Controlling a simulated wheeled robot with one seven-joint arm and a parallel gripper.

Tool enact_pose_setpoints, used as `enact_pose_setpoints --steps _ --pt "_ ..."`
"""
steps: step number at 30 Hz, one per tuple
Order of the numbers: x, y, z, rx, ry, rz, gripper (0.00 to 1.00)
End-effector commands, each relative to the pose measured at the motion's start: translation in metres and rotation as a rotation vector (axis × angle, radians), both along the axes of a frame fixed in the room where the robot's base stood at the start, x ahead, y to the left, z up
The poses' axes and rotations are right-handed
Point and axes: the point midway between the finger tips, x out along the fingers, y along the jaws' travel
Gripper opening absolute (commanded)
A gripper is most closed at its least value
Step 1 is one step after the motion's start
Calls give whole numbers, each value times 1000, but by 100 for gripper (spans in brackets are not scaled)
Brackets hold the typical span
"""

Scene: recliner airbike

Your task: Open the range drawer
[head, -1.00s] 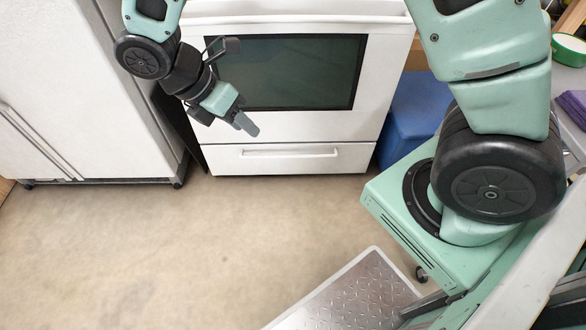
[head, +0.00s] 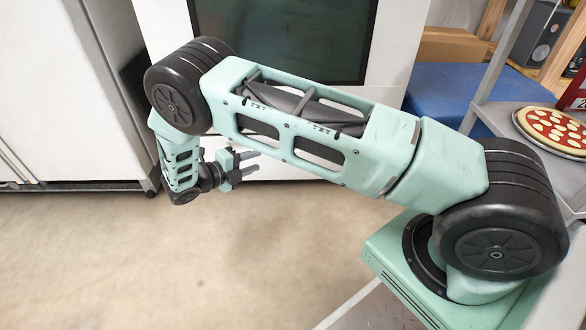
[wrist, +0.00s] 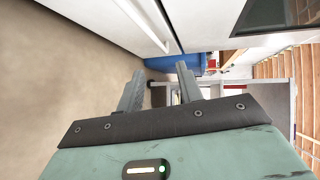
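The white range (head: 402,50) with its dark oven window (head: 290,30) stands at the top of the head view. Its lower drawer front (head: 290,172) is mostly hidden behind my arm. In the wrist view the drawer front (wrist: 115,22) and its white bar handle (wrist: 147,24) show at the top, and the drawer looks closed. My gripper (head: 257,162) is low in front of the drawer, its fingers pointing right in the head view. In the wrist view my gripper (wrist: 160,68) is open and empty, with the handle beyond the fingertips and not between them.
A white cabinet (head: 60,90) stands left of the range. A blue bin (head: 445,92) is to its right, also seen in the wrist view (wrist: 187,62). A shelf at right holds a pizza (head: 555,128). The floor (head: 150,260) in front is clear.

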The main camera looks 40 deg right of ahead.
Motion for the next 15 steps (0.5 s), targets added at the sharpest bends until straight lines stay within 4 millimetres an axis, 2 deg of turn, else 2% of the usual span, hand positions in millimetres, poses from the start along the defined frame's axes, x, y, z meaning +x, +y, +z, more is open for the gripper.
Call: enact_pose_setpoints --steps 1,3,6,11,15 --pt "4 -2 -28 -37 33 26 36" --pt "9 -5 -41 -77 68 55 36" --pt "13 -7 -51 -117 101 79 36" --pt "17 -14 -54 -135 117 90 36" --pt "19 -32 -58 -133 118 87 36"
